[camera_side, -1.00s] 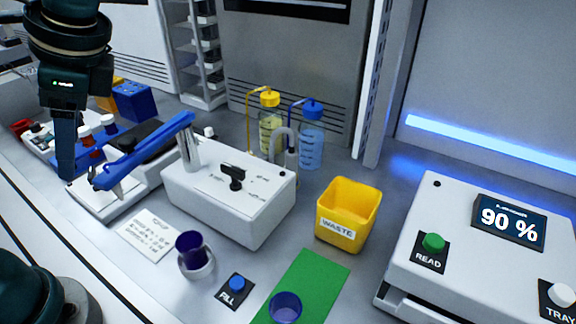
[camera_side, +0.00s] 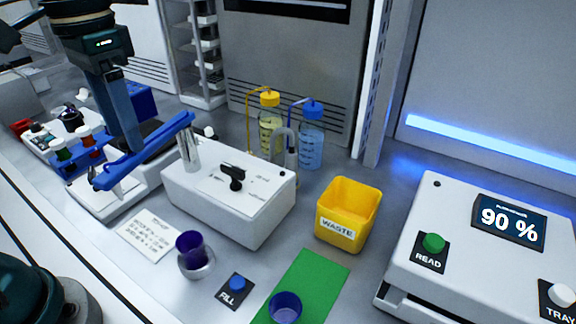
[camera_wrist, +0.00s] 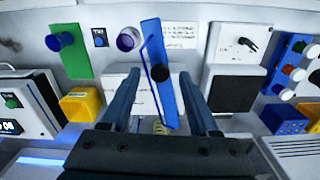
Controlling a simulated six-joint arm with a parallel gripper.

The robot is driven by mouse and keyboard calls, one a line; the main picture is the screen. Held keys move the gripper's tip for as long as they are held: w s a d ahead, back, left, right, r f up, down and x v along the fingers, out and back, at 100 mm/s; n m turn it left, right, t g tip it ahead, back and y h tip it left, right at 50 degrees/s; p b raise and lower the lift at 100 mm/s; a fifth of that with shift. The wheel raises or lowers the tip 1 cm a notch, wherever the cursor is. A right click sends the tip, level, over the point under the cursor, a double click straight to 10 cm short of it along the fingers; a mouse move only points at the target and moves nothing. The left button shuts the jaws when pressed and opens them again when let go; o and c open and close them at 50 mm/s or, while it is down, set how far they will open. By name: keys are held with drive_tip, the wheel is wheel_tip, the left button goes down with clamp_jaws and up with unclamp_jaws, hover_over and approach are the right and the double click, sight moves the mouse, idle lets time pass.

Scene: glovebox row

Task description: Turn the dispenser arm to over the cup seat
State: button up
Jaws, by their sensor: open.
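The dispenser arm is a long blue bar (camera_side: 150,150) on a silver post on the white dispenser box (camera_side: 215,215). Its free end points to the lower left, away from the cup seat. My gripper (camera_side: 130,150) is at the bar, its lower end partly hidden by it. In the wrist view my gripper (camera_wrist: 160,88) is open, and the blue bar (camera_wrist: 151,45) lies between its fingers; contact cannot be told. The cup seat (camera_side: 199,270) is a pale ring in front of the box. A purple cup (camera_side: 190,245) stands in it; it also shows in the wrist view (camera_wrist: 128,40).
A yellow waste bin (camera_side: 348,205), a blue fill button (camera_side: 237,283) and a green mat (camera_side: 318,270) with another cup (camera_side: 285,308) are to the right. Bottles (camera_side: 311,140) stand behind the box. A blue tube rack (camera_side: 75,165) is at left. A note (camera_side: 150,233) lies near the seat.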

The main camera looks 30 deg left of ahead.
drive_tip(key=shift+f, duration=0.3)
drive_tip(key=shift+c, duration=0.3)
clamp_jaws()
idle(1.1)
